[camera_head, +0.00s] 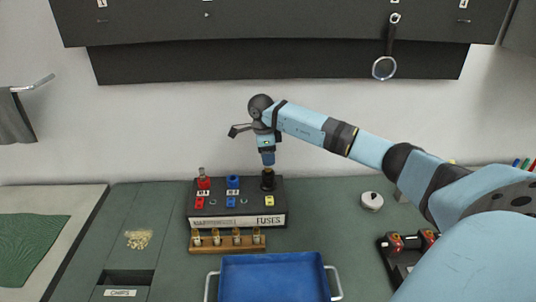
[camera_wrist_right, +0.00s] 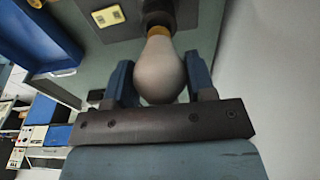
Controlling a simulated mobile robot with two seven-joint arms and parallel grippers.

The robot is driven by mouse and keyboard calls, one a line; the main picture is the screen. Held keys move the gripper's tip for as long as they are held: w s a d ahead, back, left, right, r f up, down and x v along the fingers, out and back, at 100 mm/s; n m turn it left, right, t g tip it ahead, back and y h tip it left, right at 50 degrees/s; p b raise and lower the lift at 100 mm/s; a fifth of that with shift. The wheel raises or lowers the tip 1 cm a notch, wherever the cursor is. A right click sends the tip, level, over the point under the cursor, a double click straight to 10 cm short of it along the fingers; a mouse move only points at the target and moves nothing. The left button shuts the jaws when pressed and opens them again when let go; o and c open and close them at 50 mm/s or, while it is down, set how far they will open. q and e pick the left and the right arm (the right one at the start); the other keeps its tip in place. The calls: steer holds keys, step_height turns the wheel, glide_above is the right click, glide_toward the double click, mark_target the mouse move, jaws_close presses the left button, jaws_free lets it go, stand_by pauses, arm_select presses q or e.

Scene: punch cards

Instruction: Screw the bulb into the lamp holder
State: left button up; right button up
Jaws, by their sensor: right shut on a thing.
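The bulb (camera_wrist_right: 160,68) is a pale glass globe with a gold-coloured cap in the right wrist view. My right gripper (camera_wrist_right: 161,84) is shut on its globe, one blue finger on each side. The cap meets the dark lamp holder (camera_wrist_right: 158,13); I cannot tell how deep it sits. In the head view the black lamp holder (camera_head: 268,180) stands at the right end of the fuse box. My right gripper (camera_head: 267,160) points down just above it and hides most of the bulb. My left gripper is not in view.
The black fuse box (camera_head: 237,221) carries red, blue and yellow parts. A wooden rack (camera_head: 227,246) with several fuses and a blue tray (camera_head: 273,277) lie in front. A round white object (camera_head: 372,201) sits to the right, near a black block with red parts (camera_head: 395,243).

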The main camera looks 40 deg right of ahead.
steer(key=shift+f+b, duration=0.7)
steer(key=shift+f, duration=0.35)
stand_by(1.5)
steer(key=m+p, duration=0.1)
steer(key=m, duration=0.1)
steer(key=shift+r+m, duration=0.1)
steer(key=shift+m, duration=0.3)
steer(key=m, duration=0.2)
steer(key=m+p, duration=0.1)
steer(key=m, duration=0.2)
steer(key=shift+g+y+p, duration=0.3)
steer(key=shift+y, duration=0.1)
steer(key=m+p, duration=0.1)
steer(key=m, duration=0.1)
steer(key=shift+m, duration=0.4)
steer(key=shift+m+p, duration=0.3)
steer(key=shift+m, duration=0.5)
steer(key=shift+m+y+p, duration=0.3)
steer(key=shift+m+p, duration=0.2)
steer(key=shift+m, duration=0.4)
steer(key=shift+m+p, duration=0.3)
steer(key=shift+m, duration=0.8)
